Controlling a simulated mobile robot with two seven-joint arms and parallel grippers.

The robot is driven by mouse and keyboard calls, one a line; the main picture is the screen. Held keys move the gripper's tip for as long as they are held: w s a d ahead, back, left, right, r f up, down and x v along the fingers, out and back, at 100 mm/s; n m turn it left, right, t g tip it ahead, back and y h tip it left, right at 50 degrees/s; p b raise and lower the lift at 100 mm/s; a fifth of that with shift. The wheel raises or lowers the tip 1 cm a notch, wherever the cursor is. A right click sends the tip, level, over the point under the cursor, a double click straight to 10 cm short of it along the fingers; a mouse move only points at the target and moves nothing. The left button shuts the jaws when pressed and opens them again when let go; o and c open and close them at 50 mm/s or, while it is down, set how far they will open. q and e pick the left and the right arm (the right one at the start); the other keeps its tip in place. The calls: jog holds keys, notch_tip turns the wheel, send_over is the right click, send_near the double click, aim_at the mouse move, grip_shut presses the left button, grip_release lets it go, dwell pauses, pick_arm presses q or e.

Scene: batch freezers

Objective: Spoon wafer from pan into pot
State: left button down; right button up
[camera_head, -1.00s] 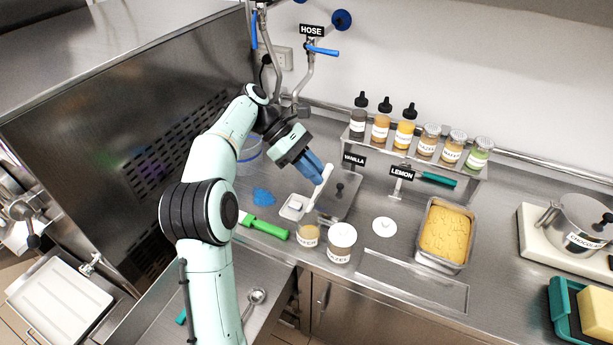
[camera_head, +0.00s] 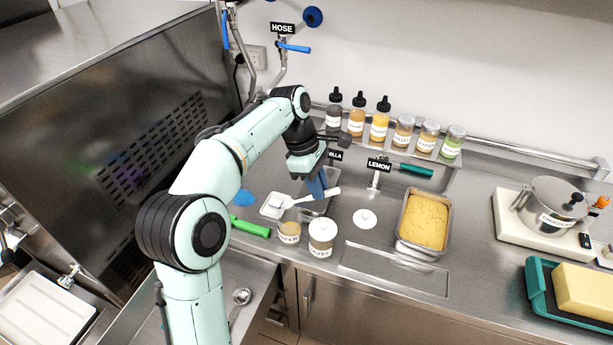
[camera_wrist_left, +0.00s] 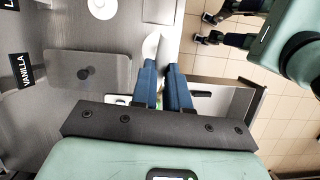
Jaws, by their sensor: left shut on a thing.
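My left gripper (camera_head: 316,187) is shut on a white spoon (camera_head: 305,199) above the counter, left of the pan. The spoon lies nearly level, its left end over or beside a small white dish (camera_head: 270,210); I cannot tell whether they touch. In the left wrist view the white spoon (camera_wrist_left: 151,45) shows beyond the blue fingers (camera_wrist_left: 163,85). The metal pan (camera_head: 402,238), filled with yellow crumbly wafer (camera_head: 425,218), stands right of the gripper. The steel pot (camera_head: 548,208), labelled chocolate, stands farther right on a white base (camera_head: 510,230). My right gripper is not in view.
A white round lid (camera_head: 365,218) lies between jars and pan. Bottles and shakers (camera_head: 379,122) line the back shelf. A teal tray (camera_head: 538,285) holds a yellow block (camera_head: 585,290).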

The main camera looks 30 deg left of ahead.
pick_arm(q)
jog(key=d+f+y+b, duration=0.1)
jog(key=d+f+y, duration=0.1)
jog(key=shift+w+d+f+y, duration=0.15)
jog(key=shift+d+f+y, duration=0.1)
jog(key=shift+d+y, duration=0.1)
jog(key=f+y, duration=0.1)
jog(key=d+f+y, duration=0.1)
jog(key=d+f+g+y+b, duration=0.1)
jog(key=f+y, duration=0.1)
jog(key=shift+w+d, duration=0.15)
jog(key=shift+w, duration=0.15)
jog(key=shift+s+r+p, duration=0.1)
jog(key=shift+r+p, duration=0.2)
jog(key=shift+r, duration=0.55)
jog(key=shift+a+r+p, duration=0.2)
jog(key=shift+r+p, duration=0.1)
jog(key=shift+r, duration=0.25)
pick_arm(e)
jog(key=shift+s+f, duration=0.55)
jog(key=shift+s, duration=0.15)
pick_arm(q)
jog(key=shift+s, duration=0.1)
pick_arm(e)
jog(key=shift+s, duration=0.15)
